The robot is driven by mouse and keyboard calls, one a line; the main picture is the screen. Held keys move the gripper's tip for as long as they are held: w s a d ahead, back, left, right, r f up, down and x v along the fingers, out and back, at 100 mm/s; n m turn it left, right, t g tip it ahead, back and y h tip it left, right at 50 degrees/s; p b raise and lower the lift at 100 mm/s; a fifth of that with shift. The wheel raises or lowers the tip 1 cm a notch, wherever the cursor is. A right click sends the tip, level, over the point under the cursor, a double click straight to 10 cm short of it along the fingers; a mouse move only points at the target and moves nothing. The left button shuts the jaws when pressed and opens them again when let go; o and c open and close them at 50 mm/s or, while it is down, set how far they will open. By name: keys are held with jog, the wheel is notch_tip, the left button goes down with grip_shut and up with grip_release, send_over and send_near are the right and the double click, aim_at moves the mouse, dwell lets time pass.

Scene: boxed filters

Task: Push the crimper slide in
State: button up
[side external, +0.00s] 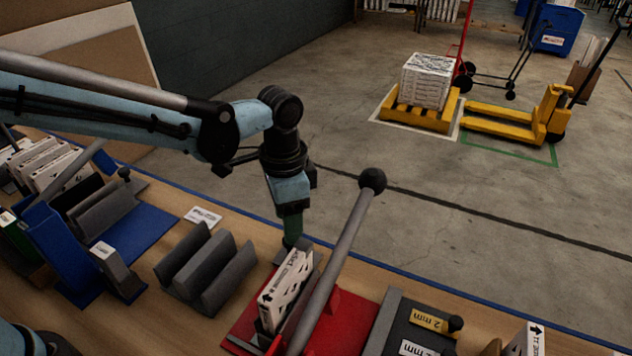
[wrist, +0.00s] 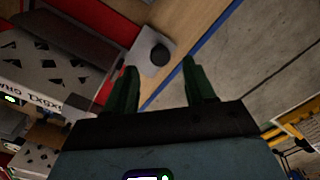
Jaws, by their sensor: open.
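The crimper is a red base (side external: 350,318) with a long grey lever ending in a black ball (side external: 372,180). A white printed filter box (side external: 285,285) stands in it, also seen at the left of the wrist view (wrist: 45,75). The slide appears in the wrist view as a light grey plate (wrist: 143,75) with a round black knob (wrist: 160,54), at the edge of the red base. My gripper (side external: 291,238) points down at the far end of the crimper. In the wrist view its green fingers (wrist: 159,63) are apart, with the knob framed between the tips; I cannot tell their height over it.
The raised lever (side external: 330,270) leans close to the right of my gripper. A grey grooved holder (side external: 207,268) stands to the left on the wooden bench (side external: 165,270). A dark block with yellow and white 2 mm labels (side external: 428,320) stands at the right. The blue bench edge (side external: 440,292) runs behind.

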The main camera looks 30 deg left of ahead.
jog(key=shift+f, duration=2)
grip_shut()
